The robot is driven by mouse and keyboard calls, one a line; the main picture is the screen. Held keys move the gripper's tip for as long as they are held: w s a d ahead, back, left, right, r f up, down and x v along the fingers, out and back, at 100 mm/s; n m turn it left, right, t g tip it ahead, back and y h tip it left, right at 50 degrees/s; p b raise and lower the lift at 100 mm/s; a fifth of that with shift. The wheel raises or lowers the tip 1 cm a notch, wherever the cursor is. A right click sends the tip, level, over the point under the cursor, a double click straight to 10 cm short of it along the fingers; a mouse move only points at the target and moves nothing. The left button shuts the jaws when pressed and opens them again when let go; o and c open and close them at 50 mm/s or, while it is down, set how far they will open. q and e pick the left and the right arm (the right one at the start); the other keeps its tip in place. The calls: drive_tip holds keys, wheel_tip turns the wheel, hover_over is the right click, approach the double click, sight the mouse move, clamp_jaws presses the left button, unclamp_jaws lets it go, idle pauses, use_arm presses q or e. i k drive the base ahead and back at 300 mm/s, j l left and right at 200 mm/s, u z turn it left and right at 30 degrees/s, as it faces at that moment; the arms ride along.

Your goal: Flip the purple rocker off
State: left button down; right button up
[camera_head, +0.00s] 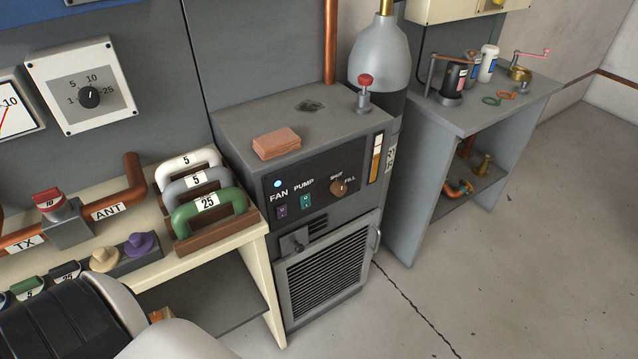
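The purple rocker (282,211) sits under the FAN label on the dark front panel (350,165) of the grey cabinet. It is too small to tell which side is pressed. A bluish-white indicator light (277,184) above the FAN label looks lit. A teal rocker (306,200) sits to its right under the PUMP label. Neither gripper shows in the head view; only a black and light grey part of my own body fills the bottom left corner.
An orange-brown knob (338,187) is right of the rockers. A reddish block (276,143) and a red-topped valve (365,92) stand on the cabinet top. Several coloured handles (208,205) stand on the cream bench at left. The floor in front is clear.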

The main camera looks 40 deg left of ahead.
sight(281, 210)
drive_tip(key=u, duration=1.35)
